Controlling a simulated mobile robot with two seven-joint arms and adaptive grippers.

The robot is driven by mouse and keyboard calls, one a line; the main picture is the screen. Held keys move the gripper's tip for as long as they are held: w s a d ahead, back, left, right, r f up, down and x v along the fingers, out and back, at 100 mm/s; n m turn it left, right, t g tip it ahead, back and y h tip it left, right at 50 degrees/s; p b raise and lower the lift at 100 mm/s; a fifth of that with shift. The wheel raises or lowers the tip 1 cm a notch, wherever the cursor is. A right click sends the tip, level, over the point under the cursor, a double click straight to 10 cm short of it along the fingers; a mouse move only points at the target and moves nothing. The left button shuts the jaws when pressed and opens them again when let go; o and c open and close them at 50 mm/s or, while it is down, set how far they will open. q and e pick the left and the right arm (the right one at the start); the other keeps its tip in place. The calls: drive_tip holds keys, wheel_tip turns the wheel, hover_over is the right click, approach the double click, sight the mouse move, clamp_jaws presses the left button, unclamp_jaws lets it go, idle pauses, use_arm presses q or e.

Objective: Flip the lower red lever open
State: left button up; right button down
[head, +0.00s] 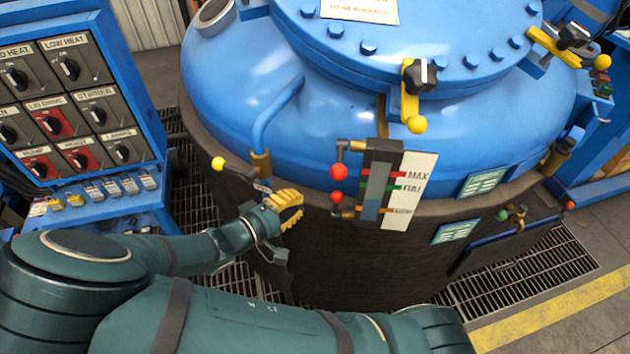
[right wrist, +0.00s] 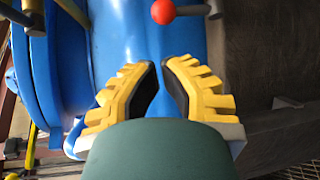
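The lower red lever, with a red ball knob (head: 337,197), sits at the bottom of the level gauge (head: 378,188) on the blue furnace vessel. An upper red knob (head: 338,172) is just above it. My right gripper (head: 299,205) is left of the lower knob, apart from it. In the right wrist view its yellow fingers (right wrist: 160,66) are slightly apart at the tips, with nothing between them. A red knob (right wrist: 163,11) shows beyond the fingertips there; I cannot tell which one it is. My left gripper is out of view.
A yellow-knobbed lever (head: 218,163) and a bent blue pipe (head: 273,118) are close to my right gripper. A switch panel (head: 68,95) stands at the left. Floor grating (head: 525,275) surrounds the dark furnace wall. Free space lies right of the gauge's front.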

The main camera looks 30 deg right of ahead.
sight(336, 206)
drive_tip(key=shift+d, duration=0.1)
drive_tip(key=b+x, duration=0.1)
drive_tip(key=x, duration=0.9)
drive_tip(key=shift+r, duration=0.1)
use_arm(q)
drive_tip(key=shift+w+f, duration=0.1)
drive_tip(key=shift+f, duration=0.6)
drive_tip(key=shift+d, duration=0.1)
use_arm(e)
drive_tip(key=shift+a, duration=0.25)
drive_tip(key=shift+s+d+b, duration=0.15)
drive_tip(key=shift+b, duration=0.15)
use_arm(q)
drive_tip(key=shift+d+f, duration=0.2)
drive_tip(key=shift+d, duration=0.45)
use_arm(e)
drive_tip(key=shift+h, duration=0.3)
